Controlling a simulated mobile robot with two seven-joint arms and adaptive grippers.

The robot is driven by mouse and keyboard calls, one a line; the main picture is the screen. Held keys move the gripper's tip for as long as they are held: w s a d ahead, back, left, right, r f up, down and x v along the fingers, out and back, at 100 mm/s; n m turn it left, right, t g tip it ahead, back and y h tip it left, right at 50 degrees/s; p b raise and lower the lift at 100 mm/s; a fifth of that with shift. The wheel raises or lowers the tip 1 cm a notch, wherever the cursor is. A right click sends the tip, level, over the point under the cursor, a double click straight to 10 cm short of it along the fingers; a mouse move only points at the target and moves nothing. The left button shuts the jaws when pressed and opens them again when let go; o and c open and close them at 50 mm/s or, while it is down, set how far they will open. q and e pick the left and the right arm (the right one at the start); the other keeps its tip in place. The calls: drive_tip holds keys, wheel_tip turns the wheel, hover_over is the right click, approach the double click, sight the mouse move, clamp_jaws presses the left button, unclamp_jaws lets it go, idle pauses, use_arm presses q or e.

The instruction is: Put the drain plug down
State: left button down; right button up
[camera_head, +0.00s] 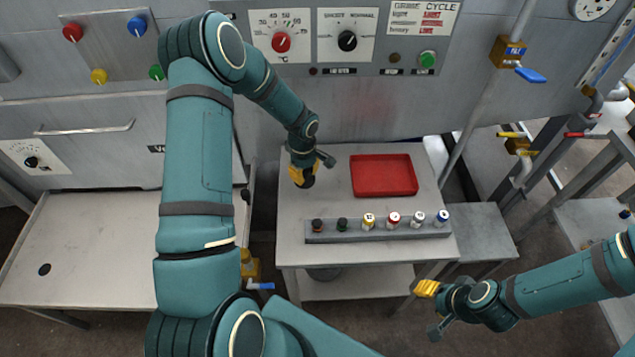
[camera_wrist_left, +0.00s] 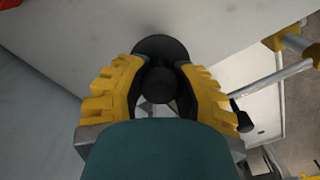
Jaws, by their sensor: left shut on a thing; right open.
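The drain plug (camera_wrist_left: 160,52) is black, with a round base and a knob. In the left wrist view it sits between the two yellow fingers of my left gripper (camera_wrist_left: 162,92), which is shut on it. In the head view my left gripper (camera_head: 303,176) is over the left back part of the small table (camera_head: 300,259), and a dark part of the plug (camera_head: 308,182) shows at its fingers. I cannot tell whether the plug touches the table top. My right gripper (camera_head: 430,306) is open and empty at the lower right, in front of the table.
A red tray (camera_head: 384,176) lies on the table, right of my left gripper. A grey rack (camera_head: 380,236) with several small capped bottles stands along the front. A bench with a dark hole (camera_head: 44,269) is at the left. A panel with knobs rises behind.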

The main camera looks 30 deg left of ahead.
sight(306, 191)
use_arm(q)
drive_tip(key=shift+w+f, duration=0.15)
drive_tip(key=shift+f, duration=2.4)
drive_tip(key=shift+f+b, duration=0.2)
drive_tip(key=shift+b, duration=0.1)
drive_tip(key=c, duration=0.7)
unclamp_jaws()
drive_tip(key=shift+c, duration=0.2)
drive_tip(key=shift+r, duration=0.15)
wheel_tip(306, 191, up, 12)
drive_tip(key=shift+r+p, duration=0.1)
drive_tip(key=shift+p, duration=0.4)
